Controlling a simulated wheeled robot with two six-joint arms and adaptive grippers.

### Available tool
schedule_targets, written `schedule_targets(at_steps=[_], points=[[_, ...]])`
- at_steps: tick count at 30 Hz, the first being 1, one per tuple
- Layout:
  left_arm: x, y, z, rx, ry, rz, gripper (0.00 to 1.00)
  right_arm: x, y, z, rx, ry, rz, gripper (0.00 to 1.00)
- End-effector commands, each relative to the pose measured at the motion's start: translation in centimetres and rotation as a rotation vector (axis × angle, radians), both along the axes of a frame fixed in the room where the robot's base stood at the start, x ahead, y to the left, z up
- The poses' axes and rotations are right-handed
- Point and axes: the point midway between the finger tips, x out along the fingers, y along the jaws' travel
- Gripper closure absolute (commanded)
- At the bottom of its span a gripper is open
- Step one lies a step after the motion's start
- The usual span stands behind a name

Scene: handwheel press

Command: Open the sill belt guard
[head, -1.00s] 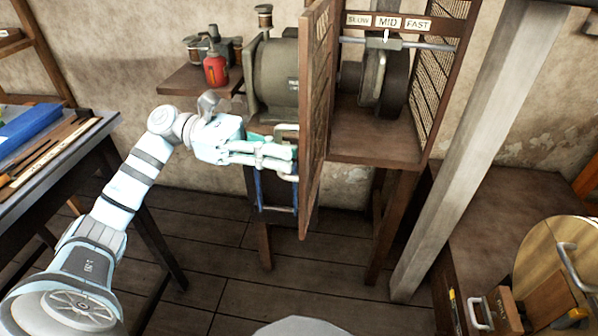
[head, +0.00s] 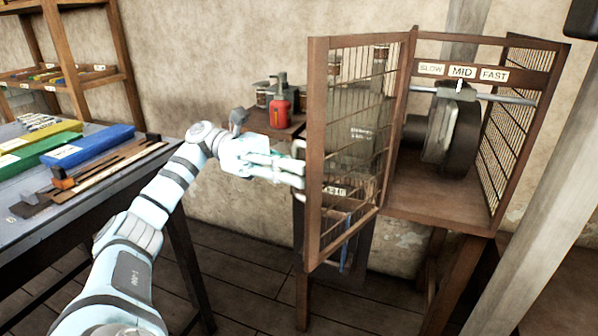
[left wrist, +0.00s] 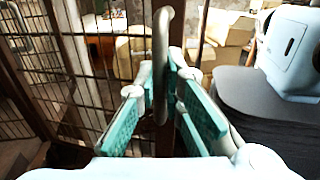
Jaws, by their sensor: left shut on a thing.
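The belt guard (head: 357,145) is a brown-framed wire-mesh door. It stands swung out to the left from its post, and the housing (head: 440,195) behind it is open. Inside is a dark pulley (head: 455,135) below the SLOW, MID and FAST labels. My left gripper (head: 298,170) is at the guard's free left edge. In the left wrist view, the teal-padded fingers of my left gripper (left wrist: 160,95) are closed around the guard's curved metal handle (left wrist: 161,45). In the head view the handle is mostly hidden by the fingers. My right gripper is out of view.
A small shelf (head: 262,122) with a red oil can (head: 279,115) is on the wall behind my left gripper. A bench (head: 60,240) with coloured boxes stands at left. A grey post (head: 545,190) rises at right. Floor (head: 250,290) shows between bench and housing.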

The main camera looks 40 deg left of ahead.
Motion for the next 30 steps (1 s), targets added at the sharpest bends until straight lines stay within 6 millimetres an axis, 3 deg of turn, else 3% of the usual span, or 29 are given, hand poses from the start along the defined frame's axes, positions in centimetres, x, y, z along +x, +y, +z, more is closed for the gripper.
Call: schedule_targets(at_steps=[2, 3, 5, 16, 25, 30], points=[[0.0, 0.0, -0.1, 0.001, 0.003, 0.001, 1.00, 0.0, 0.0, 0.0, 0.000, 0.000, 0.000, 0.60], [0.0, 0.0, -0.1, 0.001, 0.003, 0.000, 0.90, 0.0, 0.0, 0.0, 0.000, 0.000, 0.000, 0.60], [0.0, 0.0, -0.1, 0.001, 0.002, 0.000, 0.82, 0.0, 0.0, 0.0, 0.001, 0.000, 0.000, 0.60], [0.1, -0.1, 0.5, 0.000, -0.003, -0.002, 0.82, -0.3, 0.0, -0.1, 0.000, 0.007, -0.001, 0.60], [0.0, -0.1, 7.5, -0.002, -0.009, -0.003, 0.82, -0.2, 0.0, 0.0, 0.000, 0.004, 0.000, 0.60], [0.0, 0.0, 9.8, -0.002, -0.002, -0.001, 0.82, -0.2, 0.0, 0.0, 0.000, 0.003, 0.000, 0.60]])
